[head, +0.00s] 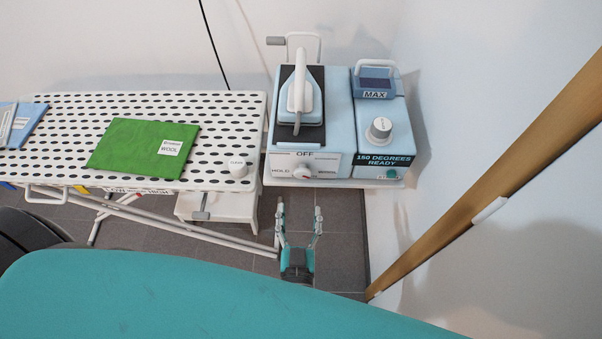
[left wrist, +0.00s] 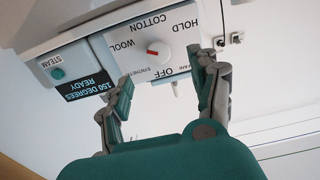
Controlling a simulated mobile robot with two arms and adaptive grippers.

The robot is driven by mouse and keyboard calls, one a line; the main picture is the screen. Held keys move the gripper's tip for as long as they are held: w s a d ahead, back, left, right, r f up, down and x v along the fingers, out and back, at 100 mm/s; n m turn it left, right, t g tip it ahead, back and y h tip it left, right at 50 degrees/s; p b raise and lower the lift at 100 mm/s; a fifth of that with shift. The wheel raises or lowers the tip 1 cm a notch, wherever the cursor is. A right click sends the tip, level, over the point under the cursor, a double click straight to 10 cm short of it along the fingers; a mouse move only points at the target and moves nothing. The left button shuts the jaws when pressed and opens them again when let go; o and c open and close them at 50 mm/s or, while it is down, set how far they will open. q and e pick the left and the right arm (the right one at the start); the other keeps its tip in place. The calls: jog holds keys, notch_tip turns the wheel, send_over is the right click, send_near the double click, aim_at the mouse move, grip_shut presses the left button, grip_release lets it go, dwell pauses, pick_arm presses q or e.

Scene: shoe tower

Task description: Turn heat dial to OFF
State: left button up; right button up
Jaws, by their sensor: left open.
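The heat dial (head: 303,172) is a white knob with a red mark on the front panel of the light-blue iron station (head: 338,110). In the left wrist view the dial (left wrist: 152,52) appears upside down, ringed by labels HOLD, COTTON, WOOL, SYNTHETIC and OFF. I cannot tell for sure which label its red pointer faces. My left gripper (head: 299,208) is open and empty, in front of and apart from the panel. In the left wrist view its fingers (left wrist: 166,70) spread to either side below the dial. My right gripper is not in view.
An iron (head: 300,95) rests on the station. A perforated ironing board (head: 70,105) bears a green cloth (head: 130,145). A wooden pole (head: 500,180) slants along the right wall.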

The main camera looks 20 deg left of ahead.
aim_at(302, 176)
pick_arm(q)
jog(key=p+x, duration=0.1)
jog(key=x, duration=0.9)
jog(key=shift+w+d, duration=0.1)
jog(key=shift+d, duration=0.05)
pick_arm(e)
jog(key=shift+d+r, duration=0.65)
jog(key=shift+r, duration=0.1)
pick_arm(q)
jog(key=c, duration=1.2)
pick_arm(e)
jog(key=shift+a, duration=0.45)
